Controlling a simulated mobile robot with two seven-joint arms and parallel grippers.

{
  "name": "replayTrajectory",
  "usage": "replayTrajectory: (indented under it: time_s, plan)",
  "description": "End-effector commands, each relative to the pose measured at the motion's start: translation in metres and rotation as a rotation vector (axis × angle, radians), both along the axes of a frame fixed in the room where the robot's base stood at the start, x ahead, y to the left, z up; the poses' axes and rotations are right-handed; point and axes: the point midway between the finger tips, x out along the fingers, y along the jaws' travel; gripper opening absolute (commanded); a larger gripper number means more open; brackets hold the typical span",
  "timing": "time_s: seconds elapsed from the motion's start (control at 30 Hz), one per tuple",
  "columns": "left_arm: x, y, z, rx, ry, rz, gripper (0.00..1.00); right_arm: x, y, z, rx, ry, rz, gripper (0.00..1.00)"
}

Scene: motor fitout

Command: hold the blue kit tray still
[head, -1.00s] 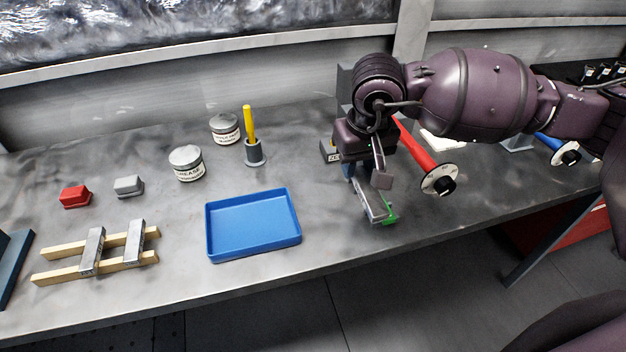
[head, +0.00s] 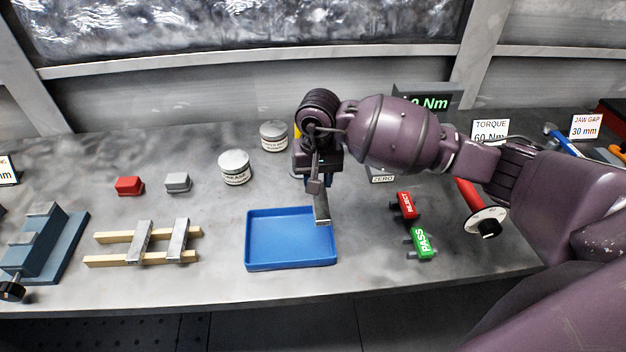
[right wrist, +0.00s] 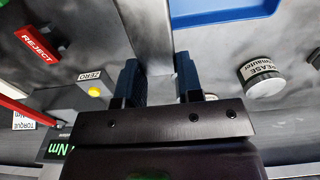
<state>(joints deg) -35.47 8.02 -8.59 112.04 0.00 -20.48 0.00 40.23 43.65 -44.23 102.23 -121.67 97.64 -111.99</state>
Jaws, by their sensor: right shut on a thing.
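The blue kit tray (head: 291,264) lies flat and empty on the grey bench near its front edge. Its corner also shows at the top of the right wrist view (right wrist: 222,14). My right gripper (head: 318,186) is at the tray's back right side, shut on a grey metal bar (head: 322,208). The bar sits between the two fingers in the right wrist view (right wrist: 147,35). In the head view its lower end overlaps the tray's right side; I cannot tell whether it touches. My left gripper is not in view.
Red REJECT (head: 406,206) and green PASS (head: 423,243) blocks lie right of the tray. Wooden rails (head: 112,237) bearing two metal bars lie to the left. A grease tin (head: 235,168) stands behind the tray. Bare bench separates the rails and tray.

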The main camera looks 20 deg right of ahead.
Motion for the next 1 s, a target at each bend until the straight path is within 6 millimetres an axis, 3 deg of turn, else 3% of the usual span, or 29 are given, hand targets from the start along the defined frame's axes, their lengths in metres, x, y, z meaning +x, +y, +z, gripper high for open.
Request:
replayTrajectory:
  time_s: [0.27, 0.7, 1.0]
  plan:
    - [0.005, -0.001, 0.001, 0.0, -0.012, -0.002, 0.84, 0.0, -0.003, -0.006, 0.008, 0.023, -0.001, 0.0]
    - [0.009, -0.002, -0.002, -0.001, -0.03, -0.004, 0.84, 0.0, -0.003, -0.04, 0.008, 0.023, -0.001, 0.0]
    - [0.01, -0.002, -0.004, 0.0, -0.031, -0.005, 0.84, 0.0, -0.003, -0.05, 0.008, 0.021, 0.001, 0.0]
